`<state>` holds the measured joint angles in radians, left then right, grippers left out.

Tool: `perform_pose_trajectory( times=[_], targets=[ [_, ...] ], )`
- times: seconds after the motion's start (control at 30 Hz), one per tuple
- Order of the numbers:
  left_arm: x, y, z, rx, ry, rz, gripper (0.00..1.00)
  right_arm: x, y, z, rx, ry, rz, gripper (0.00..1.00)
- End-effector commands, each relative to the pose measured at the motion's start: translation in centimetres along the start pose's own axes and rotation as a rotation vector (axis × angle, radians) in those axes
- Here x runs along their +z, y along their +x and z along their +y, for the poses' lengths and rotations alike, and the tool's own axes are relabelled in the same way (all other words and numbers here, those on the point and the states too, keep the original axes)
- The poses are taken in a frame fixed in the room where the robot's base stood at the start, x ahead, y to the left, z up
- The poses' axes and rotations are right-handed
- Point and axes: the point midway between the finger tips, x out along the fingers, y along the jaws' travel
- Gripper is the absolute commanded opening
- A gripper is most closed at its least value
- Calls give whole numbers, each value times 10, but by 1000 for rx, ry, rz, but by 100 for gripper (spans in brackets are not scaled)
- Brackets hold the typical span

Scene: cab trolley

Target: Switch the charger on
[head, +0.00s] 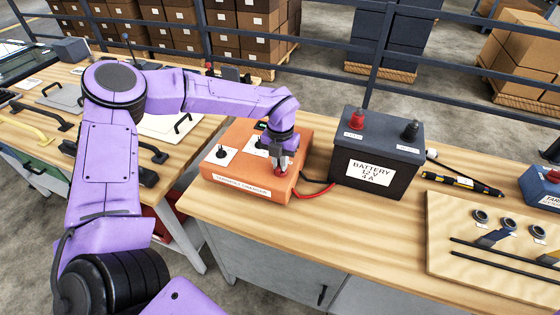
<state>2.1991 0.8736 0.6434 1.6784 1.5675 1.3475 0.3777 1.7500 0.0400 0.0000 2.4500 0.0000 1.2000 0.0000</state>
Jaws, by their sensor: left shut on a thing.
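The orange charger (250,188) stands on the wooden bench, left of the dark battery (378,155). Its front label reads something like "charger". A white plate with a small black control (221,154) is on the left of its top. A second white plate and a small dark display are partly covered by my left gripper. My left gripper (281,165) points down onto the right part of the charger's top and is shut on a small control there. The fingers hide that control, so its position cannot be told. My right gripper is not in view.
Red and black cables run from the charger's right side toward the battery, which has red and black terminals. A black and yellow tool (462,184) and a wooden board (490,240) with tools lie to the right. A second bench with handles is at left. Rails stand behind.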

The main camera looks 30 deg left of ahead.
Motion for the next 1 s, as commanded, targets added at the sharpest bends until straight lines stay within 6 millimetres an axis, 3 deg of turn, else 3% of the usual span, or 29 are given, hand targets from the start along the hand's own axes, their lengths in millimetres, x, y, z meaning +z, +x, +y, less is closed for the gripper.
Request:
perform_pose_trajectory(
  times=[0.03, 0.1, 0.47, 0.8, 1.0],
  targets=[
    [-4, 5, 0, 3, 2, 14, 17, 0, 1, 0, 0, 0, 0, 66],
    [-4, 5, 0, 3, 2, 13, 39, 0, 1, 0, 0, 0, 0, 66],
    [-1, -3, 0, 1, 0, 2, 39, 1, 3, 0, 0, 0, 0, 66],
    [-1, -76, 0, 0, 1, 2, 39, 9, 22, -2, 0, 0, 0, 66],
    [-2, -100, 0, 1, 0, 7, 39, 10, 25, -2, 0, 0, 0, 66]
  ],
)
